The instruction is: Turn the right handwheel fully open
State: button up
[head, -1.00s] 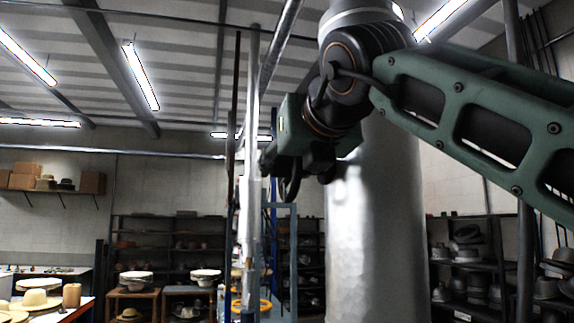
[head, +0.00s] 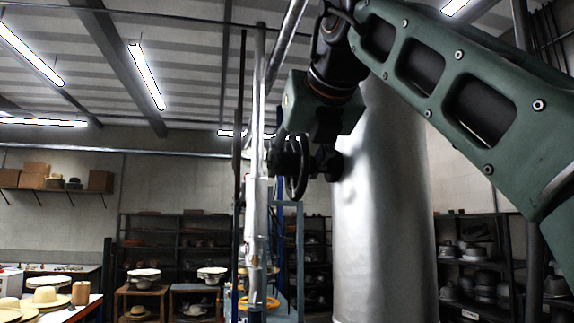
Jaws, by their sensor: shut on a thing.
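A dark handwheel (head: 297,178) is seen nearly edge-on in the middle of the head view, just left of the large silver cylinder. My gripper (head: 299,140) reaches down to it from the upper right, its green and black body over the wheel's top. It is shut on the upper part of the wheel's rim. The fingertips are dark against the dark wheel and partly hidden. A yellow handwheel (head: 262,304) lies lower down, at the bottom behind the pipes.
The silver cylinder (head: 383,225) stands close on the right of the wheel. Upright pipes (head: 257,215) stand close on its left. Shelves with hat forms (head: 478,270) stand at the back right. A table with hats (head: 45,299) is at the lower left.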

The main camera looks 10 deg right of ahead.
aim_at(305, 141)
dwell(0.8)
jog(key=o, duration=1.2)
jog(key=shift+v, duration=3.75)
jog(key=shift+r, duration=0.15)
